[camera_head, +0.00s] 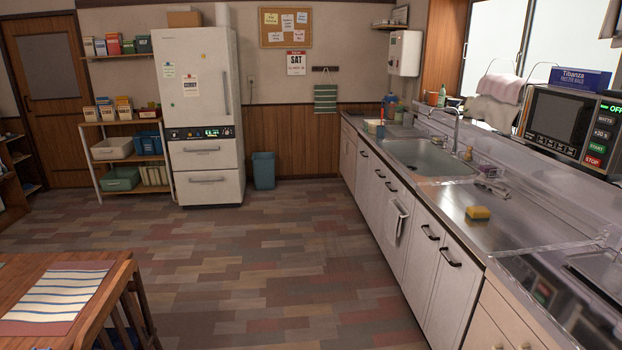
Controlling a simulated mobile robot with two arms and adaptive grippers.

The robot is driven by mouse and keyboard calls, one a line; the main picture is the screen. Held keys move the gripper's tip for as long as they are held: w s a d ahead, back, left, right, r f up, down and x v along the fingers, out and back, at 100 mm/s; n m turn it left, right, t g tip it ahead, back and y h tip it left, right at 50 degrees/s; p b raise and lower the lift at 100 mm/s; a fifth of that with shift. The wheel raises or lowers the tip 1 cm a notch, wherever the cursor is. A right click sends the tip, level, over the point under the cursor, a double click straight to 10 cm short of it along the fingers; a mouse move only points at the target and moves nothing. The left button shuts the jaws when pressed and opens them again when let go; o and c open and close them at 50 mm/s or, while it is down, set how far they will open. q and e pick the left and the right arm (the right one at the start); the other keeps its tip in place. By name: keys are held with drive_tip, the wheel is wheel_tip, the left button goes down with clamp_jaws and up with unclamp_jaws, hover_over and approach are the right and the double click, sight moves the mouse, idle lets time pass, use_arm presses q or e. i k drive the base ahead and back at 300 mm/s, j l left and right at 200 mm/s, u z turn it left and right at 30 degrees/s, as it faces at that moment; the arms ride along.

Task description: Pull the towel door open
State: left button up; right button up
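A white towel (396,222) hangs from the front of one of the pale cabinet doors under the kitchen counter. This towel door (385,250) is in the middle of the row, right of centre in the head view, and looks shut. The towel covers part of the door and most of its handle. Neither of my grippers is in view.
The counter (460,205) holds a sink (428,157) and a yellow sponge (478,212). Neighbouring doors have dark handles (450,257). A wooden table (110,290) stands at lower left. The floor (260,260) between table and cabinets is clear. A fridge (200,110) stands behind.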

sight(398, 192)
drive_tip(key=i+j, duration=0.1)
drive_tip(key=i, duration=1.7)
drive_tip(key=j+u, duration=0.05)
drive_tip(key=j, duration=0.05)
